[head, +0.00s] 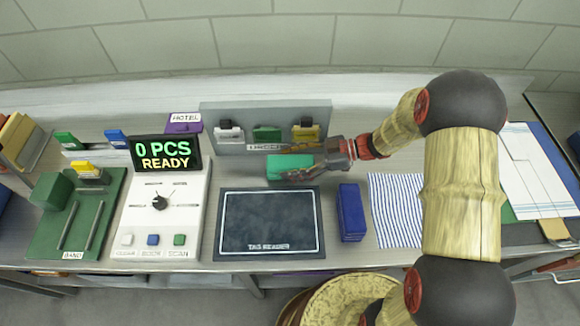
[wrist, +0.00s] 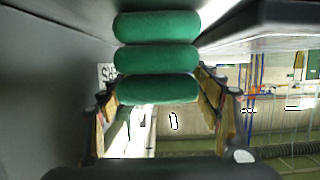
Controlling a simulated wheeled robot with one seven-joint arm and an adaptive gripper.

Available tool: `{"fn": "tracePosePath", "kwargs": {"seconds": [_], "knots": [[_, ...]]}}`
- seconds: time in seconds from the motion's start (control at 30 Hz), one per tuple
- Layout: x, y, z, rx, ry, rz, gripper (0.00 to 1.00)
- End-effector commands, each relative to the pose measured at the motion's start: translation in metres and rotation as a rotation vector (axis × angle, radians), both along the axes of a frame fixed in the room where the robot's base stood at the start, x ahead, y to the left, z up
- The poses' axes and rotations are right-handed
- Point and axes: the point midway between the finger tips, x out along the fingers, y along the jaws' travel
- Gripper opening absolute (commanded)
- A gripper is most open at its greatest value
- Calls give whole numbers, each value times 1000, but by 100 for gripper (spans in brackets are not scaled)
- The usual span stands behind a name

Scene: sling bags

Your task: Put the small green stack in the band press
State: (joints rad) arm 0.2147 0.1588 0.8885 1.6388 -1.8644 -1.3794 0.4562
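The small green stack (head: 288,167) is at the foot of the grey rack, behind the tag reader. In the wrist view it shows as three rounded green layers (wrist: 157,58) between my fingers. My gripper (head: 302,161) reaches in from the right, one finger behind the stack and one over its front. In the wrist view my gripper's fingertips (wrist: 158,85) come close to both sides; whether they press on it cannot be told. The band press (head: 80,215), a green base labelled BAND with two grey bars and a green block, is at the far left.
The tag reader (head: 268,222) and the white console (head: 160,215), reading 0 PCS READY, lie between the stack and the press. The grey rack (head: 266,118) stands behind. A blue block (head: 352,212) and striped cloth (head: 396,210) are to the right.

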Motion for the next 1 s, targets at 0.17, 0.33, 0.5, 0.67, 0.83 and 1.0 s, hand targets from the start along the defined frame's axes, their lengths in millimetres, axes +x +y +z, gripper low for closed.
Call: {"fn": "tracePosePath", "kwargs": {"seconds": [0.17, 0.33, 0.5, 0.67, 0.83, 1.0], "knots": [[0, 0, 0, 0, 0, 0, 52], [0, 0, 0, 0, 0, 0, 42], [0, 0, 0, 0, 0, 0, 32], [0, 0, 0, 0, 0, 0, 23], [0, 0, 0, 0, 0, 0, 14], [0, 0, 0, 0, 0, 0, 11]]}}
